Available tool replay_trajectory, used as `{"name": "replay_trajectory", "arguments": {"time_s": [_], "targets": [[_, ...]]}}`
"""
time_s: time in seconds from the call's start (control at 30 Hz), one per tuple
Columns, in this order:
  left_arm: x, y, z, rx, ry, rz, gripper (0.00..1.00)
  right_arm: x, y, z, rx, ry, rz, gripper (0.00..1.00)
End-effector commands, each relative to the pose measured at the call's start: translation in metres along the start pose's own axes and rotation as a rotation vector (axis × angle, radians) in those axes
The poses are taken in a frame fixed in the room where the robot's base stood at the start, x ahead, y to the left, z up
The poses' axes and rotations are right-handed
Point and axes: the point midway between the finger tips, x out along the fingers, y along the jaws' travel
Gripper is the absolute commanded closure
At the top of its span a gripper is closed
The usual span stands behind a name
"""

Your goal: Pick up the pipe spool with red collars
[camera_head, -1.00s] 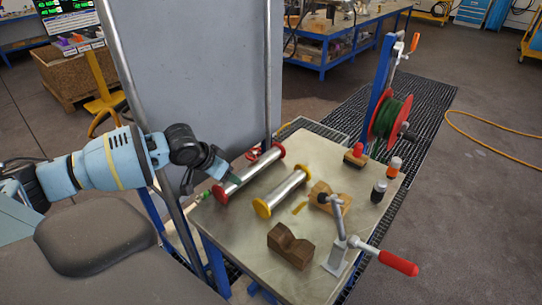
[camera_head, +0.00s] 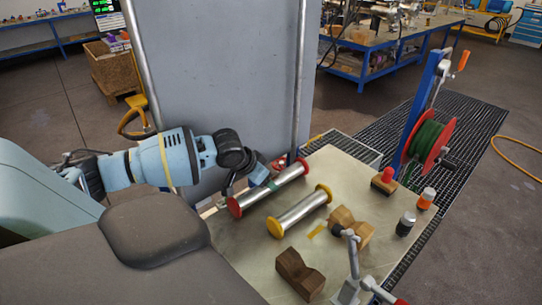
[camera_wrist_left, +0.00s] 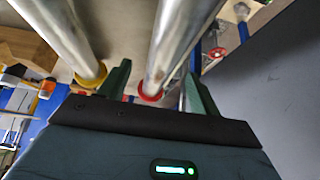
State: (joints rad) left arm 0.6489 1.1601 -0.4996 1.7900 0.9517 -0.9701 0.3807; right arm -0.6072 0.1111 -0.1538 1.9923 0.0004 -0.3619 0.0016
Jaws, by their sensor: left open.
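The pipe spool with red collars (camera_head: 287,178) is a shiny metal tube lying on the bench, a red flange at each end. My left gripper (camera_head: 264,184) is open at about the middle of this spool. In the left wrist view the red-collared spool (camera_wrist_left: 182,45) runs between the two green fingers of the left gripper (camera_wrist_left: 156,75), one on each side; I cannot tell whether they touch it. A second spool with yellow collars (camera_head: 300,212) lies beside it, parallel, and also shows in the wrist view (camera_wrist_left: 62,30), outside the fingers. My right gripper is not in view.
On the metal bench (camera_head: 235,245) stand wooden V-blocks (camera_head: 300,275), a clamp with a red handle (camera_head: 380,290), small bottles (camera_head: 406,224) and a red-topped block (camera_head: 384,180). A grey panel (camera_head: 220,75) rises behind my left arm.

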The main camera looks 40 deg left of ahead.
Motion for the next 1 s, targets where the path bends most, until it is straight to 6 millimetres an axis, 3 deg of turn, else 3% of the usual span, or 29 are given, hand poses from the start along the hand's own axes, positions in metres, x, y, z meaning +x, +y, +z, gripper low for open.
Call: {"name": "replay_trajectory", "arguments": {"time_s": [0.33, 0.67, 1.0], "targets": [[0.044, -0.002, -0.002, -0.002, -0.001, 0.002, 0.37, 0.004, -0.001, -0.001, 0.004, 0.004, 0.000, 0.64], [0.050, -0.003, -0.002, 0.001, 0.001, 0.001, 0.37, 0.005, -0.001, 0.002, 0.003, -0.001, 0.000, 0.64], [0.050, -0.003, -0.002, 0.000, 0.000, 0.001, 0.80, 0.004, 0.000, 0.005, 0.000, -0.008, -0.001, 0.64]]}}
